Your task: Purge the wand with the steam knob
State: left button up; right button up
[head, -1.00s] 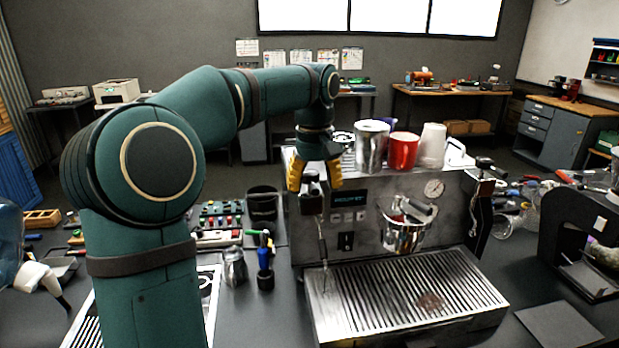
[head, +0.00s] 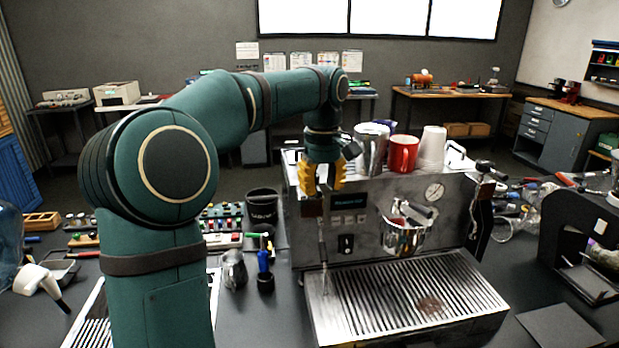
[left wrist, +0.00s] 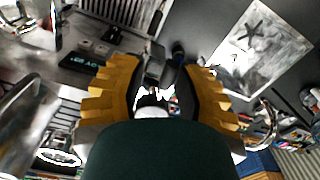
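The espresso machine (head: 375,235) stands on the bench, its thin steam wand (head: 323,250) hanging at the front left over the drip tray (head: 400,300). My left gripper (head: 323,180) has yellow ridged fingers and points down at the machine's upper left corner, above the wand. In the left wrist view its fingers (left wrist: 160,80) are apart, with a dark part that looks like the steam knob (left wrist: 155,68) between or just beyond the tips. I cannot tell whether they touch it. In the head view the fingers hide most of the knob. My right gripper is not in view.
A steel pitcher (head: 370,148), a red cup (head: 403,153) and white cups (head: 432,148) stand on the machine, close right of my gripper. A small metal jug (head: 234,268), a blue-handled tool (head: 264,262) and a black container (head: 262,207) stand left of it.

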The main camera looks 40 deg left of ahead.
pick_arm(q)
jog(key=w+n, duration=0.6)
jog(key=n, duration=0.6)
jog(key=shift+w+a, duration=0.2)
jog(key=shift+w, duration=0.05)
dwell(0.5)
dwell(1.9)
